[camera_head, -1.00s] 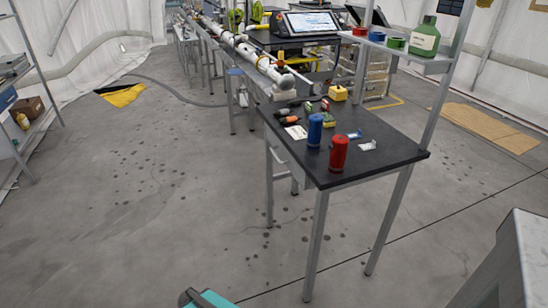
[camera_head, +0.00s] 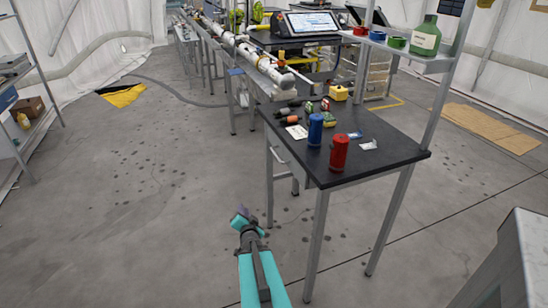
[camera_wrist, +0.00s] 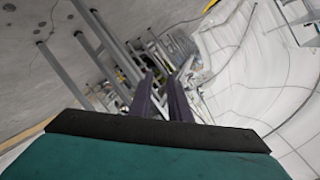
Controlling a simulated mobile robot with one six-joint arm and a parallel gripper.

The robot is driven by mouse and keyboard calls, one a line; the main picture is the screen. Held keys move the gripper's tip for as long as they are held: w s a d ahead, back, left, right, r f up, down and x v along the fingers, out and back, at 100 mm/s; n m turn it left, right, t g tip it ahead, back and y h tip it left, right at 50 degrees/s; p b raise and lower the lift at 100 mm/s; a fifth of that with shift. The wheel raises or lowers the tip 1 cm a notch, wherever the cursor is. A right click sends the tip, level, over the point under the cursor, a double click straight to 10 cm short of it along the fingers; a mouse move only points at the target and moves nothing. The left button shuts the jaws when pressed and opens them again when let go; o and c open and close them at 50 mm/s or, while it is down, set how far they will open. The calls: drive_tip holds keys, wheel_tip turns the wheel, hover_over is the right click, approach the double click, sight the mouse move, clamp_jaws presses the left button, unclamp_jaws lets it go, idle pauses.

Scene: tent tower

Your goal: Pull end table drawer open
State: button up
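The end table (camera_head: 385,160) has a black top and grey metal legs and stands right of centre in the head view. Under its left edge is a light grey drawer front (camera_head: 287,160) with a thin handle (camera_head: 277,152); the drawer looks shut. My gripper (camera_head: 240,211), on a teal arm, is low in front of the table's left side, over the floor and apart from the drawer. In the wrist view its two dark purple fingers (camera_wrist: 164,85) stand apart with a gap and nothing between them. The wrist view is tilted, and the handle cannot be made out there.
A blue can (camera_head: 315,129), a red can (camera_head: 339,153) and small items stand on the table top. Table legs (camera_head: 316,245) stand right of my arm. A long pipe bench (camera_head: 250,60) runs behind. The floor (camera_head: 130,190) to the left is clear.

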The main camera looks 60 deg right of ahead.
drive_tip(key=s+d+r+m+h, duration=0.2)
drive_tip(key=s+d+r+h, duration=0.1)
drive_tip(key=s+d+r, duration=0.2)
drive_tip(key=s+d+r+m+t+h, duration=0.1)
drive_tip(key=s+d+r+m+h, duration=0.1)
drive_tip(key=r, duration=0.7)
drive_tip(key=s+d+h, duration=0.1)
drive_tip(key=s+d, duration=0.1)
drive_tip(key=d, duration=0.1)
drive_tip(key=shift+s+m, duration=0.3)
drive_tip(key=shift+s, duration=0.1)
drive_tip(key=shift+w+d+b, duration=0.15)
drive_tip(key=shift+d+b, duration=0.1)
drive_tip(key=shift+b, duration=0.2)
drive_tip(key=b+x, duration=0.2)
drive_tip(key=b, duration=0.2)
drive_tip(key=shift+w+d, duration=0.25)
drive_tip(key=shift+d, duration=0.1)
drive_tip(key=b+x, duration=0.2)
drive_tip(key=b, duration=0.5)
